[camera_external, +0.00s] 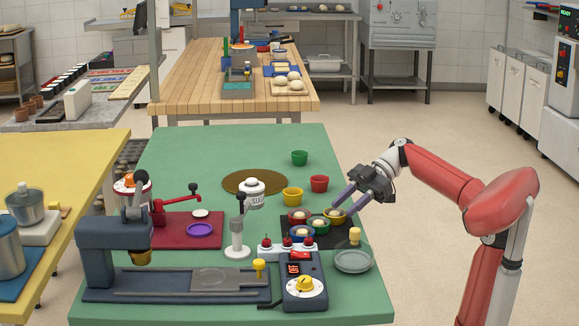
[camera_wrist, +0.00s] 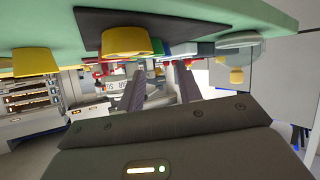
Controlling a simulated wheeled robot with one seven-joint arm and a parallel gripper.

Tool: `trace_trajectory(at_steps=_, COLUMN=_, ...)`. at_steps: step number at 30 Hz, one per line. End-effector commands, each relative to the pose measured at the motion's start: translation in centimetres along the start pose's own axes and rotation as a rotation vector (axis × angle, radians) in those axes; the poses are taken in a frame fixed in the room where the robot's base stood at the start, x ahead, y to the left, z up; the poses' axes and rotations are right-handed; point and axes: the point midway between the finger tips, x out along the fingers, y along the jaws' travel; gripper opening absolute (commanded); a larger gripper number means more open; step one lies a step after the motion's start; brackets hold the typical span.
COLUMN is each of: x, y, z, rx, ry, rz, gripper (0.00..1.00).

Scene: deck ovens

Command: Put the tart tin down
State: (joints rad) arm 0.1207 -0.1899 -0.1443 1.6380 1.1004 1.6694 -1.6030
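A yellow tart tin (camera_external: 336,215) with a pale filling stands at the back right of a dark mat (camera_external: 330,241) on the green table. A red tin (camera_external: 298,217), a green tin (camera_external: 319,226) and a blue tin (camera_external: 302,233) are beside it, also filled. My gripper (camera_external: 345,200) is just above and right of the yellow tin, fingers pointing down-left. In the wrist view, which is upside down, my two fingers (camera_wrist: 158,78) are apart with nothing seen between them. The yellow tin (camera_wrist: 125,43) appears just beyond the left finger; I cannot tell whether they touch.
Empty yellow (camera_external: 292,195), red (camera_external: 319,183) and green (camera_external: 299,157) tins stand farther back. A control box (camera_external: 303,284) and a press (camera_external: 115,250) fill the front.

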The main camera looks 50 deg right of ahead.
Motion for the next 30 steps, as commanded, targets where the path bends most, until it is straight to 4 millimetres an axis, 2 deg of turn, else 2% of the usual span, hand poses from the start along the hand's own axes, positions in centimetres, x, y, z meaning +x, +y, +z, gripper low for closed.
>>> trace_trajectory(at_steps=1, x=0.0, y=0.0, z=0.6, rx=-0.024, ry=0.032, rz=0.008, gripper=0.35)
trace_trajectory(at_steps=5, x=0.3, y=0.2, z=0.3, rx=-0.057, ry=0.065, rz=0.017, gripper=0.35)
trace_trajectory(at_steps=21, x=7.0, y=-0.2, z=0.1, rx=-0.055, ry=0.062, rz=0.016, gripper=0.35)
trace_trajectory(at_steps=29, x=7.4, y=-0.1, z=0.0, rx=-0.055, ry=0.062, rz=0.018, gripper=0.35)
trace_trajectory(at_steps=30, x=7.4, y=-0.1, z=0.0, rx=-0.055, ry=0.062, rz=0.018, gripper=0.33)
